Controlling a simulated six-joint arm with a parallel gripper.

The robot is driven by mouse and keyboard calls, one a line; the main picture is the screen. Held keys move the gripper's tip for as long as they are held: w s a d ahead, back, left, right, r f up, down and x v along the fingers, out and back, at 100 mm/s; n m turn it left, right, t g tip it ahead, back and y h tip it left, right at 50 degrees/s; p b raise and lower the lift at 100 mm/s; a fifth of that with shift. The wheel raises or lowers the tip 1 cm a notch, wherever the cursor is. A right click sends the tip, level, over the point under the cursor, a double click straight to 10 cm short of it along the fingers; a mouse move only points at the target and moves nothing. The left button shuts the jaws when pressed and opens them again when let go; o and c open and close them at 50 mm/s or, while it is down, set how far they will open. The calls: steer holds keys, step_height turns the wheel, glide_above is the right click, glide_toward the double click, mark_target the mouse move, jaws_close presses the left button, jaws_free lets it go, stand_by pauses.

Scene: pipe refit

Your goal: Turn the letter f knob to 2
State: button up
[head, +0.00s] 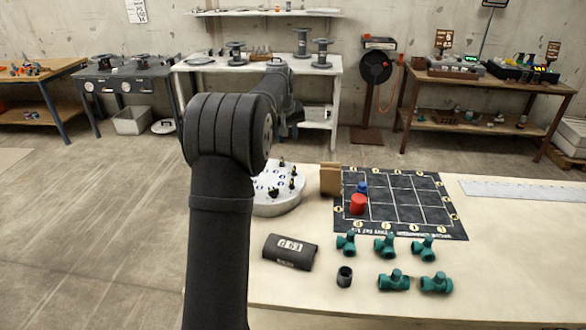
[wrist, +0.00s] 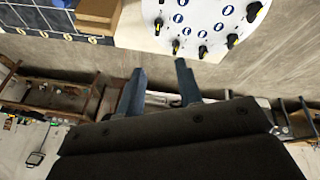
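A round white panel (head: 287,207) with several black knobs stands on the bench, left of the grid mat and partly hidden behind my arm. In the wrist view the panel (wrist: 193,18) is at the top, cut off by the frame edge. Its black knobs with yellow pointer marks sit around the rim, beside blue oval labels. The letters and numbers are too small to read, so I cannot tell which knob is f. My gripper (wrist: 160,78) is open and empty, its two fingers apart, with the nearest knobs beyond the fingertips. No knob is between the fingers.
A brown wooden block (head: 330,179) stands right beside the panel. A dark grid mat (head: 405,222) holds a red cylinder (head: 358,204) and a blue piece (head: 362,187).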

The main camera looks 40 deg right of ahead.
mark_target(294, 169)
steer(key=w+d+f+m, duration=0.1)
steer(key=d+f, duration=0.1)
steer(key=f, duration=0.3)
steer(key=w+d+f+m, duration=0.1)
steer(key=f+m, duration=0.1)
steer(key=f, duration=0.4)
steer(key=w+d+f+m, duration=0.1)
steer(key=d+f, duration=0.1)
steer(key=f, duration=0.4)
steer(key=shift+w+d+f+m, duration=0.25)
steer(key=shift+w+d+m, duration=0.05)
steer(key=shift+w+d, duration=0.1)
steer(key=shift+c, duration=0.4)
jaws_close()
